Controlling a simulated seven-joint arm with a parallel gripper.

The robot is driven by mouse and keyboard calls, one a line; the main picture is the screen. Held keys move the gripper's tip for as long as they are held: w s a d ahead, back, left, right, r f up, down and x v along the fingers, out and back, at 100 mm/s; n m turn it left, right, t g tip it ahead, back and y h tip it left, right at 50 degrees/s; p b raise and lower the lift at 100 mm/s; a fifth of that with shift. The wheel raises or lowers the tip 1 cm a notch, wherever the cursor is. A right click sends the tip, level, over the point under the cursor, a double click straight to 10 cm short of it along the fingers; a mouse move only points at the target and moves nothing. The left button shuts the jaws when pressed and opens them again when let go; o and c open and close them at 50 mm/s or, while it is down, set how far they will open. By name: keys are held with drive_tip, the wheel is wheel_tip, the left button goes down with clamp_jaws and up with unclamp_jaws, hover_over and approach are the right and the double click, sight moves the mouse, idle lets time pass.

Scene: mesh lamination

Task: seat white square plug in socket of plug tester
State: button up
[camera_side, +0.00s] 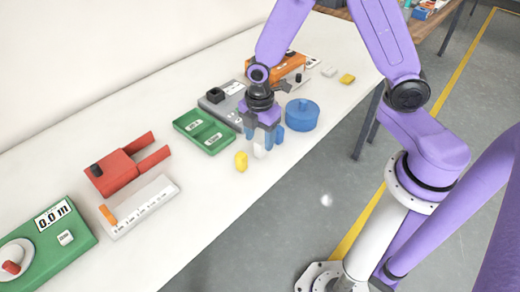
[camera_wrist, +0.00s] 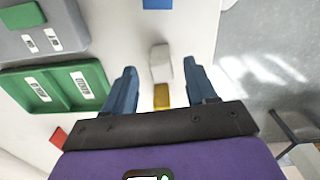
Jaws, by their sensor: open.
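The white square plug (camera_side: 259,151) stands on the white table below my gripper (camera_side: 261,138). In the wrist view the white plug (camera_wrist: 161,60) shows between the two blue fingers of my gripper (camera_wrist: 160,70), with gaps on both sides. My gripper is open and holds nothing. A grey box with a black block on top, which looks like the plug tester (camera_side: 232,97), sits behind my gripper, partly hidden by it. Its grey top with two labels shows at the upper left of the wrist view (camera_wrist: 68,32). I cannot make out its socket.
A yellow plug (camera_side: 241,162) and a blue plug (camera_side: 280,135) flank the white one. A green two-part tray (camera_side: 205,132) lies left, and a round blue container (camera_side: 302,114) right. An orange device (camera_side: 290,65) stands behind. The table's front edge is close.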

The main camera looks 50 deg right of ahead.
sight(260, 141)
drive_tip(key=shift+s+f, duration=0.15)
drive_tip(key=shift+f, duration=1.85)
clamp_jaws()
drive_tip(key=shift+r, duration=0.1)
